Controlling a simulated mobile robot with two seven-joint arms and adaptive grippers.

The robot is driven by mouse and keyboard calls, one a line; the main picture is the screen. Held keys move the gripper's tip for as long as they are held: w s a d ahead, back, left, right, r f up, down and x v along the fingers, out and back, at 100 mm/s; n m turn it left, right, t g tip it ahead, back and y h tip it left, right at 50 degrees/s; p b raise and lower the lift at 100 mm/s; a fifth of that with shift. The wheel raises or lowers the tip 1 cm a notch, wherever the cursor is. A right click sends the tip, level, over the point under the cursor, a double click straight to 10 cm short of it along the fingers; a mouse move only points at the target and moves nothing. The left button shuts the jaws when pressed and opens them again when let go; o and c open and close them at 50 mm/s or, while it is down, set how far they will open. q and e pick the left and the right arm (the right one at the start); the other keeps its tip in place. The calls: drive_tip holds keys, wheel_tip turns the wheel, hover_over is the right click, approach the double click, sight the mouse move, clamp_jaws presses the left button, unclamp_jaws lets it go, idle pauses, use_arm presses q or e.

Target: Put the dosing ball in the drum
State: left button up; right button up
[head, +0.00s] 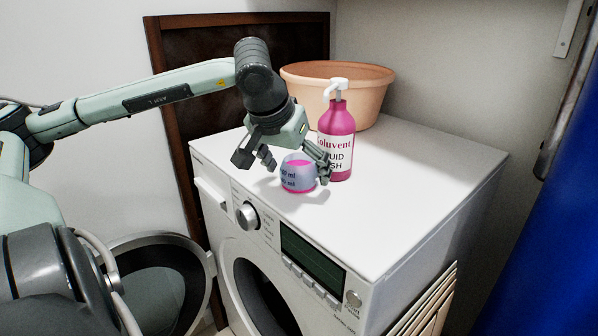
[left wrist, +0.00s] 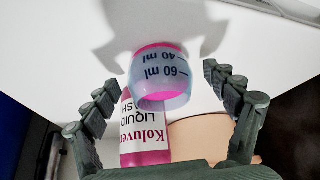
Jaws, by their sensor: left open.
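The dosing ball (head: 297,173) is a clear, bluish cup with pink liquid and ml marks, standing on top of the white washing machine (head: 400,190). My left gripper (head: 296,168) is open above and around it, one finger on each side. In the left wrist view the ball (left wrist: 160,72) lies between the two open fingers (left wrist: 164,78), with gaps on both sides. The drum opening (head: 262,295) shows partly in the machine's front, cut off by the lower picture edge. Its round door (head: 160,262) stands open to the left. My right gripper is out of view.
A pink liquid wash bottle (head: 340,130) with a white pump stands just behind the right finger. An orange basin (head: 370,92) sits at the back. The machine's right top is clear. A dark wooden panel (head: 180,60) stands behind, and something blue (head: 560,230) is at right.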

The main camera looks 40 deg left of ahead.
use_arm(q)
drive_tip(key=shift+w+f, duration=0.1)
drive_tip(key=shift+f, duration=0.15)
drive_tip(key=c, duration=1.1)
drive_tip(key=shift+r, duration=0.1)
